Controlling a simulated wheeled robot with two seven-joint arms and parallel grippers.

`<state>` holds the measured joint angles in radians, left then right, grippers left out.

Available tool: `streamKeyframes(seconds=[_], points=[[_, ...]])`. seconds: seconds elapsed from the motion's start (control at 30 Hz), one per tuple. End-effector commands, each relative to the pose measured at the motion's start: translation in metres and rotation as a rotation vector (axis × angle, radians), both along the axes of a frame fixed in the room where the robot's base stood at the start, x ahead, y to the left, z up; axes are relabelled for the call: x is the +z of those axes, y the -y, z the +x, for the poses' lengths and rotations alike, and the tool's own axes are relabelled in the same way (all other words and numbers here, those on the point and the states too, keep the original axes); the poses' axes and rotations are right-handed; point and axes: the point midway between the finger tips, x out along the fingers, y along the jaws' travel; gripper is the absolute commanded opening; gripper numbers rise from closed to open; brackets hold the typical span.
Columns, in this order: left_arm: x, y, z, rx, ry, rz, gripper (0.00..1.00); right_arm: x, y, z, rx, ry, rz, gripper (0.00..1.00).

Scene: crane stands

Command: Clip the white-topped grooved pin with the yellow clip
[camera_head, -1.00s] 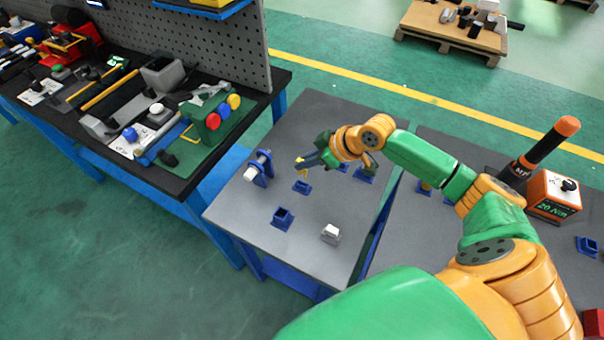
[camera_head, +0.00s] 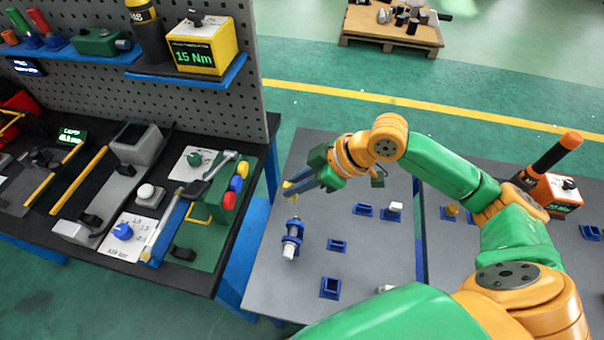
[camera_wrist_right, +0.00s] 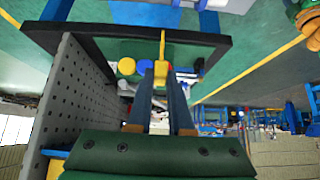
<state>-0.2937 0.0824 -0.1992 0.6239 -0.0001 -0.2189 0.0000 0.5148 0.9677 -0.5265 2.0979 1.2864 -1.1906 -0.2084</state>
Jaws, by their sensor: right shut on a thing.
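My right gripper (camera_head: 291,187) is shut on the yellow clip (camera_head: 288,184), which shows only as a small yellow piece at the fingertips. In the right wrist view the clip (camera_wrist_right: 162,46) stands upright between the two blue fingers. A grey pin with a white end (camera_head: 289,252) lies in a blue stand (camera_head: 293,229) on the grey table; its groove is too small to make out. The gripper is above and beyond this pin, apart from it. The pin cannot be made out in the wrist view. My left gripper is not in view.
Blue sockets (camera_head: 330,287) stand on the grey table (camera_head: 268,281), one with a white-topped piece (camera_head: 395,206). A black workbench with tools and a green board (camera_head: 213,238) is at the left, with a pegboard (camera_head: 195,95) behind. An orange-topped tester (camera_head: 552,192) stands at right.

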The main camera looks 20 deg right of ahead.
Motion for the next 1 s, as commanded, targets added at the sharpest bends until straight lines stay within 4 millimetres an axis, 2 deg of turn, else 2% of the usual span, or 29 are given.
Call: streamKeyframes(seconds=[0.37, 0.53, 0.6, 0.8, 1.0], points=[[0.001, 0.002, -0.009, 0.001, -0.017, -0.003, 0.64, 0.002, -0.001, -0.002, 0.007, -0.001, -0.002, 0.0], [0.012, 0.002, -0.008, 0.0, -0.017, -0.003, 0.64, 0.005, -0.001, -0.002, 0.008, -0.001, -0.002, 0.0], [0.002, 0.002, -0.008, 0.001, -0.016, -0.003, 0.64, -0.008, -0.001, -0.002, 0.008, -0.002, -0.001, 0.0], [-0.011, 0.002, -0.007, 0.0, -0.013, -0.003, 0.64, -0.032, -0.001, -0.003, 0.007, -0.002, -0.002, 0.0], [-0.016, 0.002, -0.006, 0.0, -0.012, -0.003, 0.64, -0.043, -0.001, -0.002, 0.008, 0.0, -0.002, 0.0]])
